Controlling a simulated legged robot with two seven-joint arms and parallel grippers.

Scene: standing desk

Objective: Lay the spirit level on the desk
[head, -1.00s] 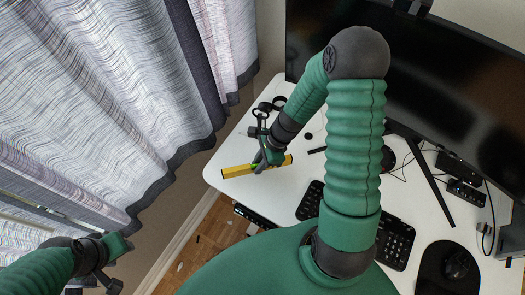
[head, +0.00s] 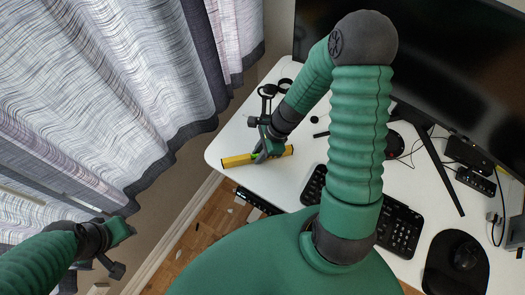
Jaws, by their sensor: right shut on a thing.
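The yellow spirit level (head: 238,160) is at the left end of the white desk (head: 226,140), near its front edge. My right gripper (head: 262,156) is shut on the level around its middle, hiding that part. The level looks level with the desk top, but I cannot tell whether it touches the surface or is held just above it. My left gripper (head: 118,250) is at the lower left, off the desk and far from the level.
A black keyboard (head: 400,228) lies partly behind my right arm. A mouse (head: 466,256) sits on a dark pad at the lower right. A large monitor (head: 450,70) stands along the back. Curtains (head: 90,90) hang at the left. The desk's left corner around the level is mostly clear.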

